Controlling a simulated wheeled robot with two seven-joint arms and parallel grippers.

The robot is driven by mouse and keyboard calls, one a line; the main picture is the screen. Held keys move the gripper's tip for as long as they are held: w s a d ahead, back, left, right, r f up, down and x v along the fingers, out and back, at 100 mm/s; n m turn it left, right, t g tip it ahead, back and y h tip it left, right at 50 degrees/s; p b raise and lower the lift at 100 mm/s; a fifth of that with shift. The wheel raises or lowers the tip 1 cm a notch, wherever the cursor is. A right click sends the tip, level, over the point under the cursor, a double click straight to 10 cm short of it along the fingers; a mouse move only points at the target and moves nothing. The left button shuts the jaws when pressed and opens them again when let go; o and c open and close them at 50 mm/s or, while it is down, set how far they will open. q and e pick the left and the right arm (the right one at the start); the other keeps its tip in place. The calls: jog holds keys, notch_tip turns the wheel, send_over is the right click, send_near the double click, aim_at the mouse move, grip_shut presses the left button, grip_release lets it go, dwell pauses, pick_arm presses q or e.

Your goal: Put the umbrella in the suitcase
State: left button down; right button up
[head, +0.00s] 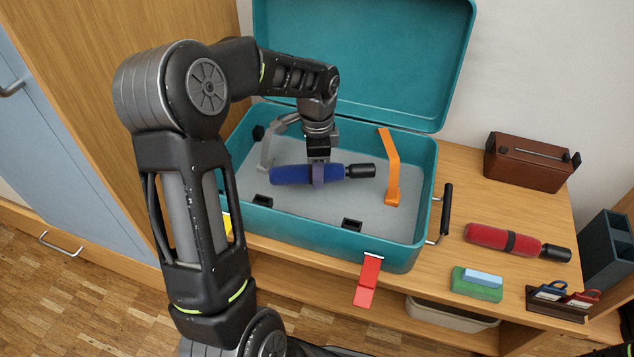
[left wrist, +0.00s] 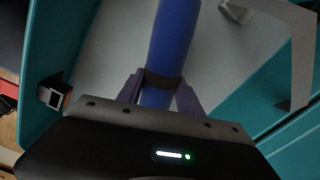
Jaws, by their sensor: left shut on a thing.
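A blue folded umbrella (head: 292,174) with a black handle lies level inside the open teal suitcase (head: 330,229), over its grey floor. My left gripper (head: 318,176) points down into the suitcase and is shut around the umbrella's middle. In the left wrist view the two purple fingers (left wrist: 160,92) sit on either side of the blue umbrella (left wrist: 173,40) at its dark band. I cannot tell whether the umbrella touches the floor. A second, red umbrella (head: 490,237) with a black handle lies on the table to the right of the suitcase. My right gripper is not in view.
The suitcase lid (head: 365,60) stands open at the back. An orange strap (head: 391,165) and a grey strap (head: 266,148) rise inside. Right of the suitcase are a brown box (head: 530,162), a green sponge (head: 477,288) and a dark holder (head: 556,304). A red latch (head: 368,280) hangs in front.

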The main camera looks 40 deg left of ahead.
aim_at(317, 193)
pick_arm(q)
jog(key=shift+f+b, duration=0.7)
jog(key=shift+f, duration=1.7)
jog(key=c, duration=0.8)
grip_release()
jog(key=shift+f, duration=0.15)
jog(key=shift+o, duration=0.2)
notch_tip(317, 193, up, 12)
jog(key=p, duration=0.3)
